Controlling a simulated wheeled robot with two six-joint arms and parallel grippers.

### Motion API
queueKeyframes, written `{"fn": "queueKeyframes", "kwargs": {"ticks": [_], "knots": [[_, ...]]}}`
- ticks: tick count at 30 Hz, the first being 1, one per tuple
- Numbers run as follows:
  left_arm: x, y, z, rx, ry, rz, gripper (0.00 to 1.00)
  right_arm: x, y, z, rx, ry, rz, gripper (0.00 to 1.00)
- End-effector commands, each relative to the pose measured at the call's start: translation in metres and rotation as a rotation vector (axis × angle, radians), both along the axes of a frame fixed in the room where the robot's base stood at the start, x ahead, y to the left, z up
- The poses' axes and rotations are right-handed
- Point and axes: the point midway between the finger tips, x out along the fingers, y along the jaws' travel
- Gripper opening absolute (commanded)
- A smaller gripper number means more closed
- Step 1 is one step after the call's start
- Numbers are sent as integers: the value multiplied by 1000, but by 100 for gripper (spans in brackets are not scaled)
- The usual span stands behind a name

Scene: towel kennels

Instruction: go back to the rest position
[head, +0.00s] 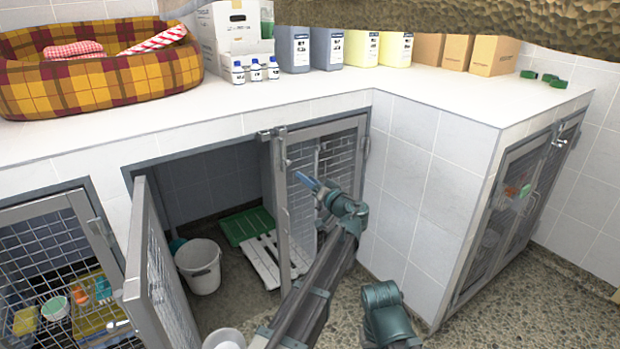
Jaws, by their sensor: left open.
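My left gripper (309,184) is at the end of my left arm, in the middle of the head view. It is open and shows small and partly edge-on, in front of the right-hand mesh door of the kennel under the counter. I see nothing held in it. I cannot tell whether it touches the mesh door (303,212). My right gripper is not in view; only a joint of my own shows low in the picture.
The left kennel door (158,275) stands swung open. Inside are a white bucket (200,268), a green mat (245,226) and white slats (262,262). The white counter (420,95) bears a plaid pet bed (95,85), jugs and boxes. A rough brown mass (450,20) overhangs the top.

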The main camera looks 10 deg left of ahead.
Motion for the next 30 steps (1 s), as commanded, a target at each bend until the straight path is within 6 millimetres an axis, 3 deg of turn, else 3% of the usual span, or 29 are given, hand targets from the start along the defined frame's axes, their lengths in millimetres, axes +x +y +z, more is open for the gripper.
{"fn": "queueKeyframes", "kwargs": {"ticks": [7, 11, 15, 19, 24, 30], "knots": [[-1, 1, -1, -2, 2, 2, 55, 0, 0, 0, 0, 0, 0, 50], [-21, 18, -16, -48, 58, 39, 55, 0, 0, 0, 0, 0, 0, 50], [-80, 52, -66, -197, 243, 122, 55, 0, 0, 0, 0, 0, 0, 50], [-148, 68, -123, -381, 478, 162, 55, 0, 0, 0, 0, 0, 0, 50], [-228, 55, -179, -615, 758, 116, 55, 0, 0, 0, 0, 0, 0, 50], [-286, 26, -207, -797, 958, 2, 55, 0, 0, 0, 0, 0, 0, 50]]}}
